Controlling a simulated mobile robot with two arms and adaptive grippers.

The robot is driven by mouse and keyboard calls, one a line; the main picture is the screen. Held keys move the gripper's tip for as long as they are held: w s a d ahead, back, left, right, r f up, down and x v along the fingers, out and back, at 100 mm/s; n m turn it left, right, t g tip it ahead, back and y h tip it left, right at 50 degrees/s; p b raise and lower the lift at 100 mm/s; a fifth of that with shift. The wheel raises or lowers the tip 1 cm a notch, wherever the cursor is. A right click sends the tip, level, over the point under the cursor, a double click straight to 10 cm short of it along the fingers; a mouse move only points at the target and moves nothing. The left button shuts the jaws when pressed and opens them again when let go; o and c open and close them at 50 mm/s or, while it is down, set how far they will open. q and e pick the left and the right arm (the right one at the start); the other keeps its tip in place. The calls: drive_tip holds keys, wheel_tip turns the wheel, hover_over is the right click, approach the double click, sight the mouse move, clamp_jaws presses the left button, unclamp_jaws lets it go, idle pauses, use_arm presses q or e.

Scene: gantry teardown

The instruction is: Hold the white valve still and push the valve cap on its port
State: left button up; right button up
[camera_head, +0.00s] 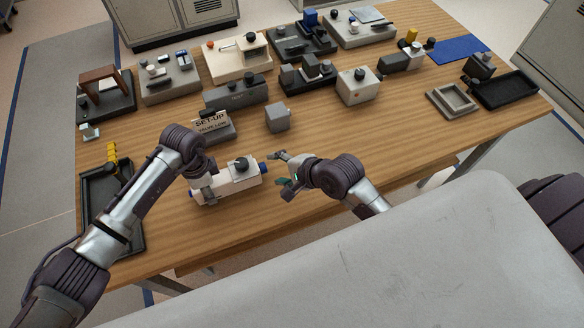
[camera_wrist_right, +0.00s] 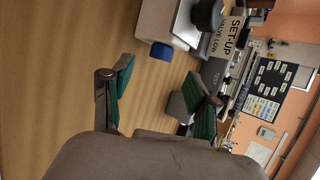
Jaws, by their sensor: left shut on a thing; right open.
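The white valve (camera_head: 232,184) lies on the wooden table, near its front edge, with a black knob on top. It also shows at the top of the right wrist view (camera_wrist_right: 160,18). A blue valve cap (camera_head: 263,168) is at the valve's right end. I cannot tell how far on the port it sits; it shows in the right wrist view too (camera_wrist_right: 161,51). My left gripper (camera_head: 202,183) is shut on the valve's left part, and its fingers are partly hidden. My right gripper (camera_head: 281,169) is open and empty, just right of the cap and apart from it.
A "SET-UP VALVE" sign (camera_head: 211,123) stands behind the valve, with a grey cube (camera_head: 278,117) to its right. A black tray (camera_head: 126,237) lies at left. Several fixtures line the back. The table right of my right gripper is clear.

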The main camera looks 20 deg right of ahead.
drive_tip(key=s+d+r, duration=0.4)
drive_tip(key=d, duration=0.2)
drive_tip(key=shift+s+d+r, duration=0.25)
drive_tip(key=shift+s+d, duration=0.05)
drive_tip(key=shift+d, duration=0.05)
use_arm(q)
drive_tip(key=o, duration=1.4)
drive_tip(key=shift+r, duration=0.1)
